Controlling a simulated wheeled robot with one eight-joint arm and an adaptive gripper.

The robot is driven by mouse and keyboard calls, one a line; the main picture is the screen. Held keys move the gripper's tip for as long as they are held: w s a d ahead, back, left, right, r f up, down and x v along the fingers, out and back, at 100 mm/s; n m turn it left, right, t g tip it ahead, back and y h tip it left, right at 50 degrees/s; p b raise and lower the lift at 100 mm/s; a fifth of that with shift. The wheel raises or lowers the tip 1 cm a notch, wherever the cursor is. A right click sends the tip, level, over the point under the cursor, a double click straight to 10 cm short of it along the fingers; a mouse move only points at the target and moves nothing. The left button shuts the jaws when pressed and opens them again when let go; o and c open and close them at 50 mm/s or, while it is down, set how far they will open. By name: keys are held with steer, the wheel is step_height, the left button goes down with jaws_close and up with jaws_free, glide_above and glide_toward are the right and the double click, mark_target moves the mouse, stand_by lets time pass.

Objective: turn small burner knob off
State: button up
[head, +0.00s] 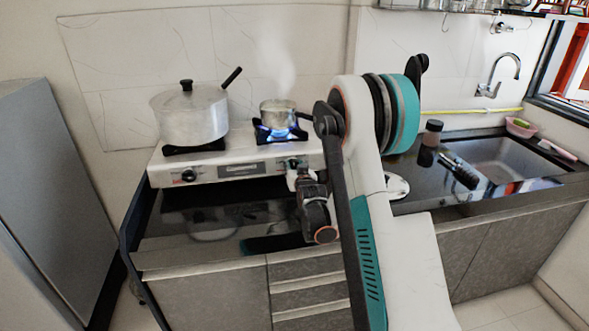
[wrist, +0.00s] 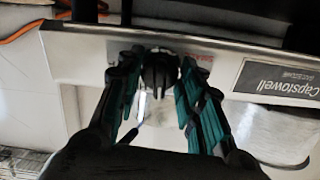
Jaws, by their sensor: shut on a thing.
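The small burner (head: 262,129) on the right of the white stove burns with a blue flame under a small steaming pot (head: 279,115). Its black knob (wrist: 160,72) is on the stove's front panel, and in the head view it is mostly covered by my gripper (head: 297,172). In the wrist view my gripper (wrist: 159,88) has one ribbed finger on each side of the knob and is shut on it. The knob's exact angle is hard to tell.
A large lidded pot (head: 191,116) stands on the left burner, above another black knob (head: 188,175). The stove (head: 240,170) rests on a dark glossy counter (head: 190,222). A sink (head: 505,160), a dark jar (head: 432,132) and a lid-like disc (head: 396,186) are to the right.

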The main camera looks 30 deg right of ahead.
steer(key=m, duration=0.4)
steer(key=shift+m, duration=0.3)
steer(key=m, duration=0.9)
steer(key=shift+m, duration=0.4)
steer(key=m, duration=0.4)
steer(key=shift+m, duration=0.3)
steer(key=o, duration=1.1)
steer(key=shift+c, duration=0.2)
